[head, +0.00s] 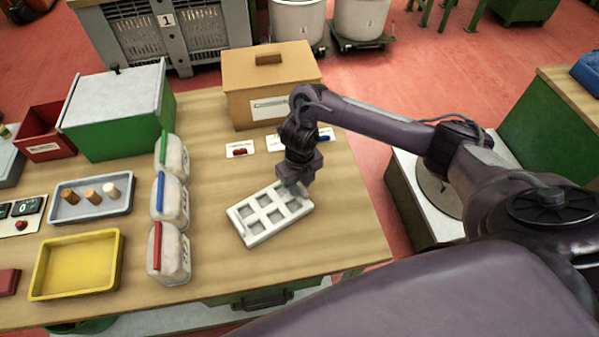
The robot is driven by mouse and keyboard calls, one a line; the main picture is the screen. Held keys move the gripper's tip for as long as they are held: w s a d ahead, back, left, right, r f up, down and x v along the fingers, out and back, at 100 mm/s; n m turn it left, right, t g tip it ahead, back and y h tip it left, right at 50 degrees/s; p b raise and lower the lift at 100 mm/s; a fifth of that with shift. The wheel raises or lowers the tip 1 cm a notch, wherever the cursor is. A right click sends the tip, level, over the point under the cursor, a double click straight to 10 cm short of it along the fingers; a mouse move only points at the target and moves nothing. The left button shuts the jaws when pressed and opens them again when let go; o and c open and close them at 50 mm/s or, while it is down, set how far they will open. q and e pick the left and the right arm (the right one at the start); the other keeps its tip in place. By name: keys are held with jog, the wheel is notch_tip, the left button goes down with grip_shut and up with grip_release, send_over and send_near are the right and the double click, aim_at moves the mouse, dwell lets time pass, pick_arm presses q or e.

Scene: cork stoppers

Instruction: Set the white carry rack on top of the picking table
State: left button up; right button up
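The white carry rack (240,225), with several square openings, is at the right part of the wooden picking table (345,235). It looks flat and sits at an angle. I cannot tell whether it rests fully on the wood or is a little above it. My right gripper (292,189) points down at the rack's far right end and seems to touch it. The fingers are small and partly hidden, so I cannot tell whether they are shut on the rack. My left gripper is not in view.
Left of the rack stand white bottles with green, blue and red handles (170,252). Further left are a yellow tray (121,270) and a grey tray (127,208) with corks. A wooden box (290,75) and small cards (240,149) lie behind. Bare wood lies in front of the rack.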

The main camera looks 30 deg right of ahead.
notch_tip(320, 180, up, 12)
jog(key=p, duration=0.3)
dwell(0.6)
